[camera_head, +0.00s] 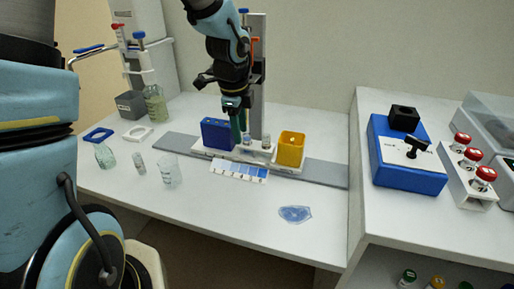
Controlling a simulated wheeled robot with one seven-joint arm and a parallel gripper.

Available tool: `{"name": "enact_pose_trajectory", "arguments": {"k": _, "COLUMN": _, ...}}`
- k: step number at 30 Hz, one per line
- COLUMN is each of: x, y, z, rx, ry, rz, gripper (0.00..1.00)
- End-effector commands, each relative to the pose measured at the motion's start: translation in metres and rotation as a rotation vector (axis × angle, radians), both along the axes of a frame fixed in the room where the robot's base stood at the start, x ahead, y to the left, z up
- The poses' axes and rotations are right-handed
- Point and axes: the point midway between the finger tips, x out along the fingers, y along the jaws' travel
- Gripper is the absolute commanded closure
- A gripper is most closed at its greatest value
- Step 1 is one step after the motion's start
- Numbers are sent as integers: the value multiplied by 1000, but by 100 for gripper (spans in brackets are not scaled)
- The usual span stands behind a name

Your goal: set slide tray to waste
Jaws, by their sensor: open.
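The slide tray (279,165) is a white carriage on a long grey rail (326,171) across the white bench. It carries a blue box (217,134) at its left end, a yellow open box (291,148) at its right end, and small pale items between them. A strip with blue shaded fields (239,171) lies in front of it; its marks are too small to read. My gripper (238,128) is open and points down just right of the blue box, in front of a grey upright post. Its fingertips are partly hidden, and I cannot tell whether they touch anything.
Glassware, including a beaker (170,173), stands at the left front. A blue film-like piece (295,214) lies at the right front. A blue box with a black lever (407,157) and red-topped knobs (471,158) stand on the right-hand counter. The bench front centre is clear.

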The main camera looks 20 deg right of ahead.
Motion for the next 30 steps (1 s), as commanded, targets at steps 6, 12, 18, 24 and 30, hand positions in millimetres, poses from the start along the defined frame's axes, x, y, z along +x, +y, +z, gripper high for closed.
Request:
{"name": "enact_pose_trajectory", "arguments": {"k": 6, "x": 0, "y": -6, "z": -17, "rx": 3, "ry": 0, "rz": -31, "gripper": 55}}
{"name": "enact_pose_trajectory", "arguments": {"k": 12, "x": 5, "y": -10, "z": -53, "rx": 4, "ry": 0, "rz": -29, "gripper": 55}}
{"name": "enact_pose_trajectory", "arguments": {"k": 18, "x": 10, "y": -14, "z": -86, "rx": 3, "ry": -1, "rz": -27, "gripper": 55}}
{"name": "enact_pose_trajectory", "arguments": {"k": 24, "x": 13, "y": -17, "z": -104, "rx": 2, "ry": -2, "rz": -26, "gripper": 55}}
{"name": "enact_pose_trajectory", "arguments": {"k": 30, "x": 14, "y": -17, "z": -107, "rx": 1, "ry": -3, "rz": -26, "gripper": 55}}
